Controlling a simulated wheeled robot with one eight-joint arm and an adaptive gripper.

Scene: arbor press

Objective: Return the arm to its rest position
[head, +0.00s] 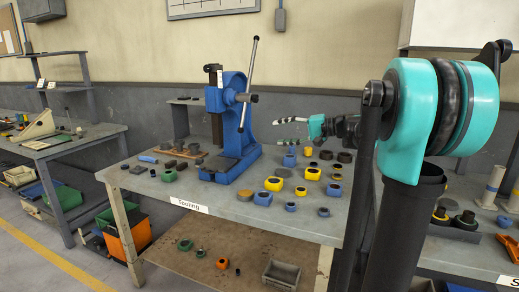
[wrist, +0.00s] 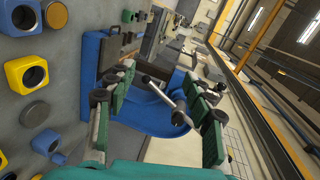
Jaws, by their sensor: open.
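My gripper (head: 290,133) is in the air above the right part of the workbench, beside the blue arbor press (head: 232,115). In the wrist view my gripper (wrist: 160,80) shows two green-padded fingers spread apart, with nothing held between them. The blue press (wrist: 150,110) lies beyond the fingers in that view, with its metal lever (wrist: 160,92) showing in the gap. In the head view the press stands upright on the bench, its lever handle (head: 250,70) pointing up. My arm reaches in from the right.
Several blue, yellow and dark parts, such as a yellow block (head: 274,184), are spread on the grey bench (head: 225,212). A lower shelf (head: 215,262) holds green rings and a grey bin (head: 282,274). Another bench stands left, across a floor aisle (head: 70,262).

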